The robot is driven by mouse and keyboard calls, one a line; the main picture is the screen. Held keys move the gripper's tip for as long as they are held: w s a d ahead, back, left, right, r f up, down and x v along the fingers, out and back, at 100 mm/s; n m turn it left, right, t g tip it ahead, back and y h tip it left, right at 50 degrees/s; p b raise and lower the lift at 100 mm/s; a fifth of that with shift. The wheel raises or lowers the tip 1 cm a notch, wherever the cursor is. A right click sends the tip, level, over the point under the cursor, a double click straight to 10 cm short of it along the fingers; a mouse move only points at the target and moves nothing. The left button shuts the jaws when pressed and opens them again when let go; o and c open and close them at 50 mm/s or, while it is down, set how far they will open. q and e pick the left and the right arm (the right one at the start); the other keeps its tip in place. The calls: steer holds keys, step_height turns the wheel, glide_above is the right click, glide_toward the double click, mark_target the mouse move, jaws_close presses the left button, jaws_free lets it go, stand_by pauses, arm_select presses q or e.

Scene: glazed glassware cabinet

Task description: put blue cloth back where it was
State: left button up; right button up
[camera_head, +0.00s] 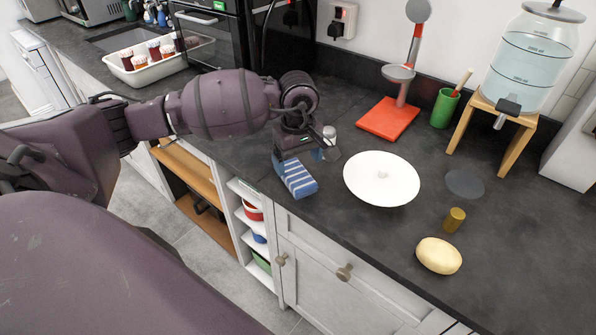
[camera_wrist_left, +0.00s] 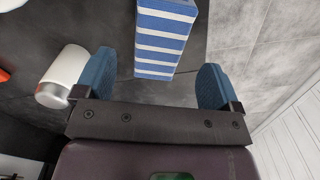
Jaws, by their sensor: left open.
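The blue cloth (camera_head: 298,179), with white stripes, lies folded at the front edge of the dark counter in the head view. It also shows in the left wrist view (camera_wrist_left: 164,38), where its near end reaches between the two fingers. My left gripper (camera_head: 308,155) is right at the cloth's back end. In the left wrist view my left gripper (camera_wrist_left: 155,80) is open, with blue finger pads on either side and clear gaps to the cloth. The right gripper is not in view.
A white cylinder (camera_wrist_left: 65,76) stands close beside one finger; it shows as a small jar (camera_head: 329,135). A white plate (camera_head: 381,179) lies right of the cloth. A red stand (camera_head: 388,119), green cup (camera_head: 444,108) and water dispenser (camera_head: 528,60) stand behind. Open shelves (camera_head: 250,215) are below.

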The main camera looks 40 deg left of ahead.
mark_target(298, 175)
arm_select(q)
step_height(298, 175, up, 7)
stand_by(0.5)
